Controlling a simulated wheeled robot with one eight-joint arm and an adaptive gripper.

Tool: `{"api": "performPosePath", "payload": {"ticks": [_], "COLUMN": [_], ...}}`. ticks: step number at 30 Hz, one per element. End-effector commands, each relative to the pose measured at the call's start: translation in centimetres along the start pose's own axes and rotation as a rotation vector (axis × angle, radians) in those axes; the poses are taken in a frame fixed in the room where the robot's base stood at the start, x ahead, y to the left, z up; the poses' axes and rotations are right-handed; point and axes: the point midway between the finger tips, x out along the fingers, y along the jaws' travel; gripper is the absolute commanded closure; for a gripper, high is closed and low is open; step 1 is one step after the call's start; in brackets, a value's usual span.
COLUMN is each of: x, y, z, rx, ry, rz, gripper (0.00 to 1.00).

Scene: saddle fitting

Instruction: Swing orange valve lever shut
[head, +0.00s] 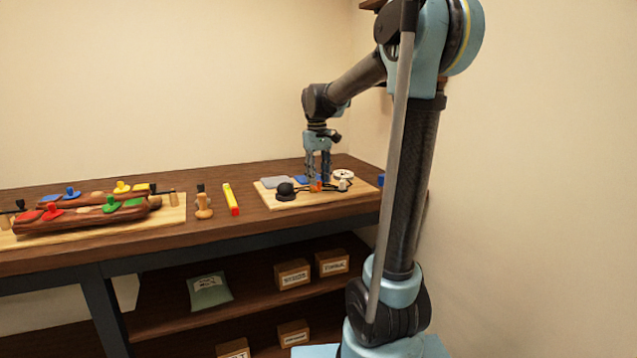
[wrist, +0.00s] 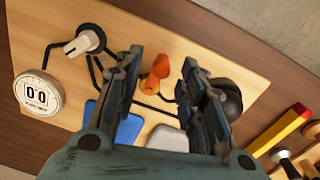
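The orange valve lever (wrist: 157,70) stands on a light wooden board (wrist: 215,35), with black tubing beside it in the wrist view. In the head view the orange valve (head: 316,187) is a small patch under my gripper (head: 318,178). My gripper points down over the board. In the wrist view its two fingers (wrist: 163,62) are apart, with the orange lever showing in the gap between them. I cannot tell whether either finger touches the lever. The lower part of the valve is partly hidden by the left finger.
A yellow and red bar (head: 230,198) and a longer fixture (head: 85,213) lie to the left.

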Motion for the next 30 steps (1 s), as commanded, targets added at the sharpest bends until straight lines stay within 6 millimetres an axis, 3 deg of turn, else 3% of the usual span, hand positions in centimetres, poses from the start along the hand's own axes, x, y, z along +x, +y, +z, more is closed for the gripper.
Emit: {"api": "performPosePath", "payload": {"ticks": [9,15,21,30], "x": [-5.8,-8.6,-9.8,-9.9], "y": [0.0,0.0,0.0,0.1], "z": [-0.1,-0.1,-0.1,-0.1], "rx": [-0.001,0.0,0.0,0.0], "ry": [0.0,0.0,-0.001,-0.001], "rz": [0.0,0.0,0.0,0.0], "gripper": [0.63,0.63,0.63,0.63]}}
